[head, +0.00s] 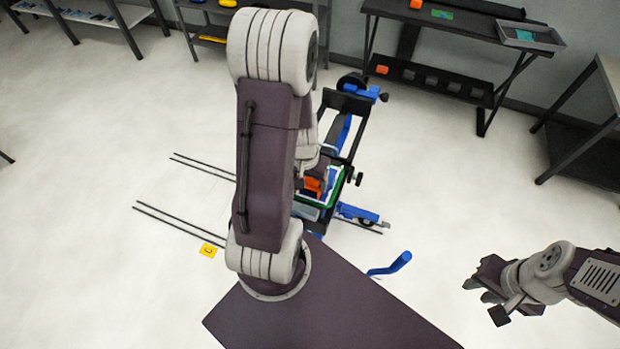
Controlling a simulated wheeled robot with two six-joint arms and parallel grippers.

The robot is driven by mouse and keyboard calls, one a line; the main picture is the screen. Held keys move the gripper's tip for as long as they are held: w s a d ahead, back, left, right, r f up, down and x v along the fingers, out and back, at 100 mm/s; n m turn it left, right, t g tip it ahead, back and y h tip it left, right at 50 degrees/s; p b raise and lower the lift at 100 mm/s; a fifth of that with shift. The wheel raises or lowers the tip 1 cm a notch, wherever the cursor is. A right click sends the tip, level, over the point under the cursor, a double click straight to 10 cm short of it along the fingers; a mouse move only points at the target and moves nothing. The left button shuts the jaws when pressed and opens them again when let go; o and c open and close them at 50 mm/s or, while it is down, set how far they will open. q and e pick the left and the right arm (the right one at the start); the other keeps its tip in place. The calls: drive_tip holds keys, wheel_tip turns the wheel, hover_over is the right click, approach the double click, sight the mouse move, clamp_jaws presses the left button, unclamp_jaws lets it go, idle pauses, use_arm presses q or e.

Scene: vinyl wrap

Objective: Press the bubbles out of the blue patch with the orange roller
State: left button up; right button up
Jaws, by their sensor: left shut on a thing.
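My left gripper (308,172) is partly hidden behind my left arm. It is shut on the orange roller (314,184), of which only a small orange part shows. The roller is over a panel with a green and white edge (334,200) on the blue and black stand. Whether the roller touches the panel is hard to tell. The blue patch and any bubbles cannot be made out, as my arm covers much of the panel. My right gripper (480,290) is empty at the lower right, well away from the stand, and its fingertips look apart.
The blue and black wheeled stand (357,104) has a blue lever (391,264) reaching out at its lower right. A dark bench (470,28) with a grey tray (530,36) stands at the back right. A yellow marker (208,250) lies on the floor. Open floor surrounds the stand.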

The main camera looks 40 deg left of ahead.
use_arm(q)
drive_tip(key=shift+s+d+f+b, duration=0.1)
drive_tip(key=shift+s+b, duration=0.2)
drive_tip(key=shift+s, duration=0.2)
wheel_tip(320, 180, up, 7)
drive_tip(key=p, duration=0.6)
drive_tip(key=shift+p, duration=0.3)
